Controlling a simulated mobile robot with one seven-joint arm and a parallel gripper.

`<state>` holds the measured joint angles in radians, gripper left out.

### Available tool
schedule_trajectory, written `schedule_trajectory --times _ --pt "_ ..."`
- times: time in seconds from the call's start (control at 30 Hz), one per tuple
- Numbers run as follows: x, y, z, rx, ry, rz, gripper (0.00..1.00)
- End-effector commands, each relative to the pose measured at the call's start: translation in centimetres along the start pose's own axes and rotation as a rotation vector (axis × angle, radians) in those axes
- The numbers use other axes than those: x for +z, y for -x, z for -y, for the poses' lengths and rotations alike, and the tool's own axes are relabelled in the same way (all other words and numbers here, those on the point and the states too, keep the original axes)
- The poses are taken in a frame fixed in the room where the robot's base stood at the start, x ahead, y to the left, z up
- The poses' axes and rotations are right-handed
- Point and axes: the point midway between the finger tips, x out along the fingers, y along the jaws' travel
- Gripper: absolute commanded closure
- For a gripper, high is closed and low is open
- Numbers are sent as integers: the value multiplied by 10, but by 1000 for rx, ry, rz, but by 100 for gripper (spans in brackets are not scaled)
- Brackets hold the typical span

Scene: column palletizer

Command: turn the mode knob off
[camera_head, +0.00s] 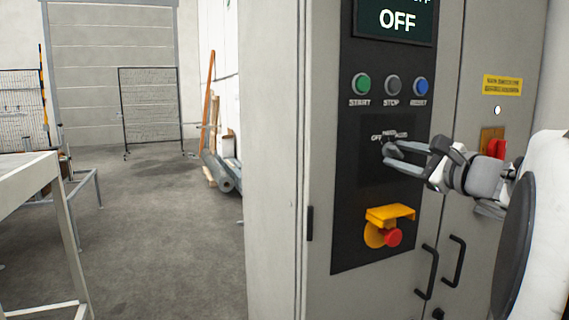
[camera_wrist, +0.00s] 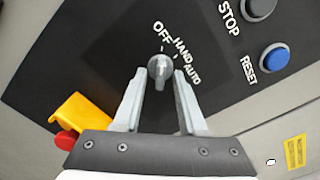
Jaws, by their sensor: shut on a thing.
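The mode knob (camera_wrist: 160,67) is a small grey knob on the black control panel, with OFF, HAND and AUTO printed around it. In the wrist view its upper end appears to point toward OFF, though it is small. In the head view the knob (camera_head: 387,148) is partly hidden by my fingers. My gripper (camera_head: 394,157) reaches in from the right, its fingers shut on the knob. In the wrist view the fingertips of my gripper (camera_wrist: 160,80) lie on either side of it. The display (camera_head: 397,20) above reads OFF.
Green START (camera_head: 362,83), grey STOP (camera_head: 392,85) and blue RESET (camera_head: 421,86) buttons sit above the knob. A red emergency button (camera_head: 392,237) with a yellow guard (camera_head: 389,214) is below. Black door handles (camera_head: 427,272) and a red switch (camera_head: 496,148) are close to the right.

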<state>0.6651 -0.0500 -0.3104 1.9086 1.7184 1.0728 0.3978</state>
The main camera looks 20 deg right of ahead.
Motion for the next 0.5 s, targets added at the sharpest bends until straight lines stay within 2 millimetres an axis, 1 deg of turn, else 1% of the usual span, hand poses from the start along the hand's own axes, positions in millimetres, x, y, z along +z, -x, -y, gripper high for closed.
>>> schedule_trajectory --times 0.5 --pt "0 0 0 0 33 0 100"
